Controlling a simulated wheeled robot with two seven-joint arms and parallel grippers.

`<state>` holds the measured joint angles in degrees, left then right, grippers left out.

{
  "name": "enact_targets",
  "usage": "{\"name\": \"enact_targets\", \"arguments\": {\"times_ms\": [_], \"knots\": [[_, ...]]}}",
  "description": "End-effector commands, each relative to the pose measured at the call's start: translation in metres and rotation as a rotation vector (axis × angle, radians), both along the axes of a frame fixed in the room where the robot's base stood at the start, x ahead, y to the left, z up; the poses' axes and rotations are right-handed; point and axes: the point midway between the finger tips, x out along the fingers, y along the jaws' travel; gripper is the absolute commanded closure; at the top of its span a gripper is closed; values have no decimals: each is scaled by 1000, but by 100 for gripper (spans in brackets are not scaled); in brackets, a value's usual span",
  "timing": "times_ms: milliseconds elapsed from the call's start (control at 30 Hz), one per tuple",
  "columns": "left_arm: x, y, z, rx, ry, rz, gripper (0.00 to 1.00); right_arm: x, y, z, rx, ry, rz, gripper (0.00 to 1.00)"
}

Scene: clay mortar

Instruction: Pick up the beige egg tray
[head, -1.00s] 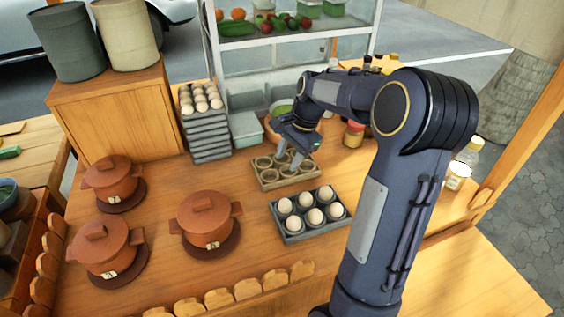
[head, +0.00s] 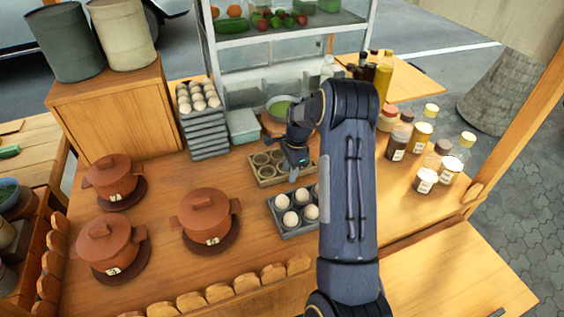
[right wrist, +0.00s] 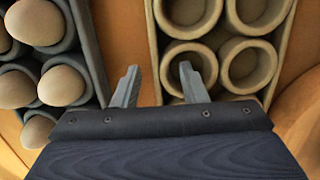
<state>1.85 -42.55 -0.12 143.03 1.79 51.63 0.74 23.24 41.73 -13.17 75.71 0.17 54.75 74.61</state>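The beige egg tray (head: 256,177) lies on the wooden counter, and its visible cups are empty. My right gripper (head: 294,174) points down at the tray's right end. In the right wrist view, the beige tray (right wrist: 152,45) is at the top right. There my right gripper (right wrist: 158,70) is open, with one finger outside the tray's side wall and the other over a cup. No grip on the wall shows. My left gripper is not in view.
A grey tray of white eggs (head: 291,232) sits close in front, partly hidden by my right arm. Stacked egg trays (head: 208,133) stand at the left back. Clay pots (head: 205,215) stand left, jars (head: 398,141) right. A bowl (head: 285,105) is behind.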

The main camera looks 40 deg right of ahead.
Motion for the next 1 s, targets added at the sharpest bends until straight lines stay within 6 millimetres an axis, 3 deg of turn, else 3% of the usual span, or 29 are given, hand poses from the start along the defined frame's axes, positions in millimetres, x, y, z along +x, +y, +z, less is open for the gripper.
{"name": "enact_targets", "arguments": {"times_ms": [233,533,1000], "knots": [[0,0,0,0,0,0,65,0,0,-2,0,-1,0,61],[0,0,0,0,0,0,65,0,0,-1,0,-1,0,100],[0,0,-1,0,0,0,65,1,0,7,-2,-4,1,100]]}}
